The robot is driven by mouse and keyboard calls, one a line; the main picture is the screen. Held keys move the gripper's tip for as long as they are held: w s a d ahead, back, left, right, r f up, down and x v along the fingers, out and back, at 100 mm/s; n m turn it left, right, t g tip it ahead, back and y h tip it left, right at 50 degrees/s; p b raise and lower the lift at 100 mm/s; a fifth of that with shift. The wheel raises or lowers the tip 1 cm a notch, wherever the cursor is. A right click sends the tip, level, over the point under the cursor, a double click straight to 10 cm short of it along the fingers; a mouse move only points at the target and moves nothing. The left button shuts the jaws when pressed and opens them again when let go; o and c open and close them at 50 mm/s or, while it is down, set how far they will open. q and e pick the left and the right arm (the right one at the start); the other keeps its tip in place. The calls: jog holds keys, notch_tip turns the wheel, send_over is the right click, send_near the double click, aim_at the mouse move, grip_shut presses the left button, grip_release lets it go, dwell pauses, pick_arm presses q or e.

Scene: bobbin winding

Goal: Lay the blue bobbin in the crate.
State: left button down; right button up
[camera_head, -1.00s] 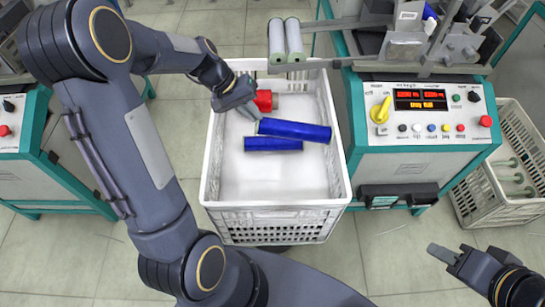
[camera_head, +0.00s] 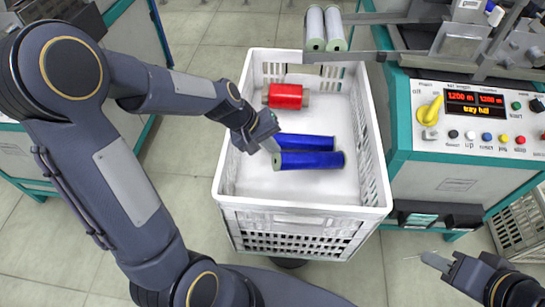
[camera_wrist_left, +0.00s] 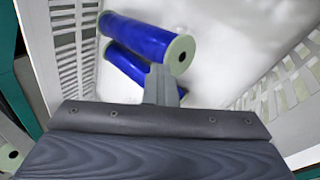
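Two blue bobbins are inside the white crate (camera_head: 300,218). The nearer blue bobbin (camera_head: 312,161) has its pale green left end at the fingertips of my left gripper (camera_head: 271,146); it also shows in the left wrist view (camera_wrist_left: 143,35), overlapping the other. The farther blue bobbin (camera_head: 308,141) lies beside it, partly hidden in the left wrist view (camera_wrist_left: 122,66). One left finger hides the other, so its opening and any hold on the bobbin are unclear. I cannot tell whether the nearer bobbin rests on the crate floor. My right gripper (camera_head: 437,261) is empty at lower right; its opening is unclear.
A red bobbin (camera_head: 286,96) lies at the back of the crate. Two pale bobbins (camera_head: 324,28) sit on the machine's rail behind it. The control panel (camera_head: 478,118) stands right of the crate. The crate's front floor is clear.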

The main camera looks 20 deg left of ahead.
aim_at(276, 158)
pick_arm(q)
notch_tip(276, 158, down, 4)
jog(key=shift+f+b, duration=0.2)
jog(key=shift+b, duration=0.8)
jog(key=shift+r, duration=0.1)
jog(key=c, duration=2.2)
grip_release()
jog(key=c, duration=1.6)
grip_release()
jog(key=shift+o, duration=0.2)
